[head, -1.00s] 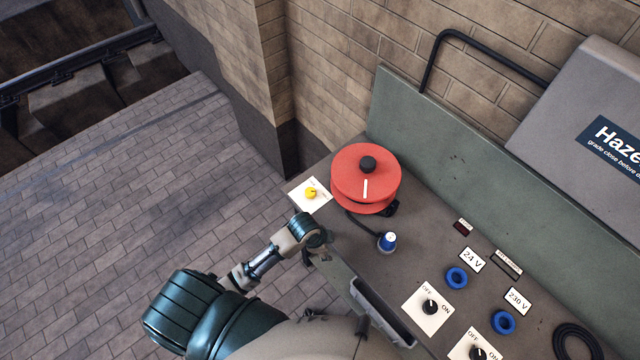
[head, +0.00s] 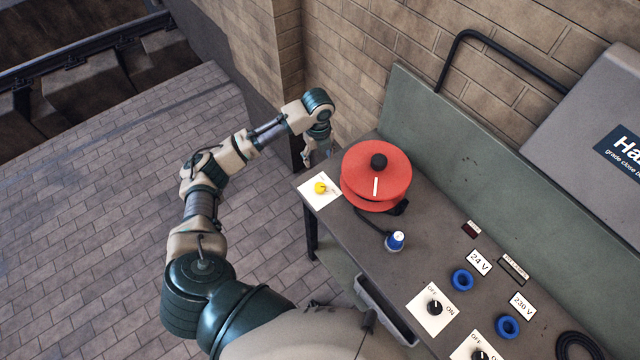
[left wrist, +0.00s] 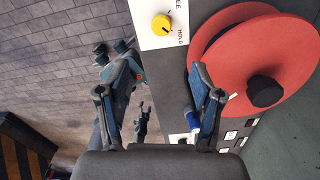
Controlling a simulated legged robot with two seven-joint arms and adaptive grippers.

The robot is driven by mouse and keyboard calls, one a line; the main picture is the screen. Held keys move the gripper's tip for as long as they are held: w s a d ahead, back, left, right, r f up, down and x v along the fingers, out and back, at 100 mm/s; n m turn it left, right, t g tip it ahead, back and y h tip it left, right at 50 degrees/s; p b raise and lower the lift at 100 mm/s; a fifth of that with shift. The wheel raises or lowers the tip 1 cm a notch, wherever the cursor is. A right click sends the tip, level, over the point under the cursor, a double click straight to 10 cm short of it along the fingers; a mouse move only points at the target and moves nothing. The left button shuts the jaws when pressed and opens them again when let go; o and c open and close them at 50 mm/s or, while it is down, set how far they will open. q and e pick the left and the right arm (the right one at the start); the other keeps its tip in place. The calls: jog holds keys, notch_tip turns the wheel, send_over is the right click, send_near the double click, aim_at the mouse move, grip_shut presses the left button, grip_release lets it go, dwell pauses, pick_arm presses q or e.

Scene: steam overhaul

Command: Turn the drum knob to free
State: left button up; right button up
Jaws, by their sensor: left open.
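The drum knob (head: 320,188) is a small yellow knob on a white plate at the bench's left end, in front of the red drum. It shows at the top of the left wrist view (left wrist: 162,24), where its dark mark seems to point toward HOLD; the other label is partly cut off. My left gripper (head: 307,158) is open and empty, just beyond the knob and left of the drum in the head view. In the left wrist view my gripper's fingers (left wrist: 160,75) are spread apart below the knob, not touching it.
The red drum (head: 376,170) with a black hub stands close beside the knob plate. A blue plug (head: 395,240) on a cable lies in front of it. Blue sockets and OFF/ON switches (head: 434,307) sit further right. A brick wall stands behind; the paved floor at left is free.

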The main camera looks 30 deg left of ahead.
aim_at(320, 186)
pick_arm(q)
jog(key=f+p, duration=0.1)
jog(key=f, duration=1.6)
jog(key=shift+d+f, duration=0.1)
jog(key=shift+d, duration=0.1)
jog(key=shift+d, duration=0.1)
jog(key=c, duration=1.1)
